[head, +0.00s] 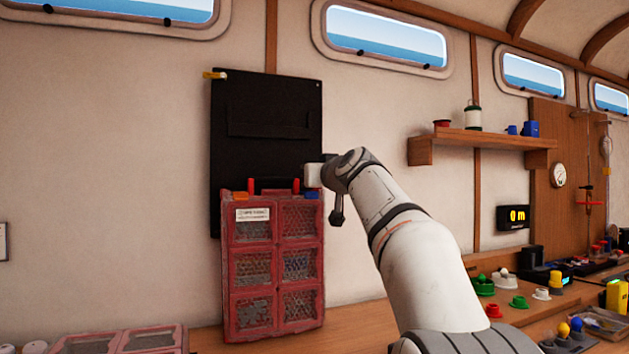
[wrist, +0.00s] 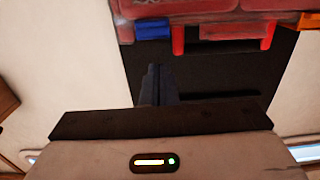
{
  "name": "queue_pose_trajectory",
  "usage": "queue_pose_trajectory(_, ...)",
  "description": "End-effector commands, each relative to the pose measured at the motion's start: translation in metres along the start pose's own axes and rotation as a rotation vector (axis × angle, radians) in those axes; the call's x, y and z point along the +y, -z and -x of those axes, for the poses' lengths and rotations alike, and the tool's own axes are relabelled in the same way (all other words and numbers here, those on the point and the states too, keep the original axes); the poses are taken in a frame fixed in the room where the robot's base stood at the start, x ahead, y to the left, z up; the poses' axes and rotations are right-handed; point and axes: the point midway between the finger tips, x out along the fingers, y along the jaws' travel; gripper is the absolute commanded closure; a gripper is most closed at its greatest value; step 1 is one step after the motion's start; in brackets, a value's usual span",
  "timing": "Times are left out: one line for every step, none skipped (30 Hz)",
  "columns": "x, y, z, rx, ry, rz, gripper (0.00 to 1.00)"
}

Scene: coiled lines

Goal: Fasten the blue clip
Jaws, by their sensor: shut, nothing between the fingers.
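The blue clip (wrist: 152,28) is on the edge of a red case (wrist: 210,18), at the top of the wrist view. In the head view the blue clip (head: 296,195) is small at the right of the case's top edge. I cannot tell whether its latch is up or down. My gripper (wrist: 158,75) is shut and empty, its dark fingertips just short of the blue clip in the wrist view, apart from it in the picture. In the head view my arm hides the fingertips. An orange clip (head: 240,195) is at the left of the same edge.
The case stands upright on the wooden counter before a black wall panel (head: 265,120). A red handle (head: 272,188) rises between the clips. Another red case (head: 120,343) lies at the lower left. A shelf (head: 480,143) and several small parts are at right.

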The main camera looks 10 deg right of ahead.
Motion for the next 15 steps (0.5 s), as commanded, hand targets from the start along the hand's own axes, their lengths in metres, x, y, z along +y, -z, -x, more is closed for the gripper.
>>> queue_pose_trajectory(0.0,0.014,0.0,0.001,-0.001,0.001,1.0)
queue_pose_trajectory(0.001,0.019,0.001,0.001,-0.001,0.0,1.0)
queue_pose_trajectory(0.001,0.025,0.001,0.002,-0.001,0.0,1.0)
queue_pose_trajectory(0.001,0.029,0.001,0.002,-0.002,-0.001,1.0)
queue_pose_trajectory(0.001,0.023,0.005,0.002,-0.003,-0.002,1.0)
queue_pose_trajectory(0.002,0.014,0.014,0.001,-0.004,-0.001,1.0)
queue_pose_trajectory(0.002,0.012,0.019,0.002,-0.004,-0.002,1.0)
queue_pose_trajectory(0.002,0.009,0.025,0.002,-0.005,-0.002,1.0)
queue_pose_trajectory(0.003,0.007,0.032,0.002,-0.006,-0.001,1.0)
queue_pose_trajectory(0.003,0.005,0.038,0.002,-0.006,-0.002,1.0)
queue_pose_trajectory(0.003,0.003,0.043,0.001,-0.006,-0.001,1.0)
queue_pose_trajectory(0.002,0.0,0.051,0.002,-0.005,-0.002,1.0)
queue_pose_trajectory(0.002,-0.002,0.056,0.002,-0.005,-0.002,1.0)
queue_pose_trajectory(0.003,-0.004,0.061,0.001,-0.006,-0.001,1.0)
queue_pose_trajectory(0.003,-0.006,0.068,0.001,-0.005,-0.002,1.0)
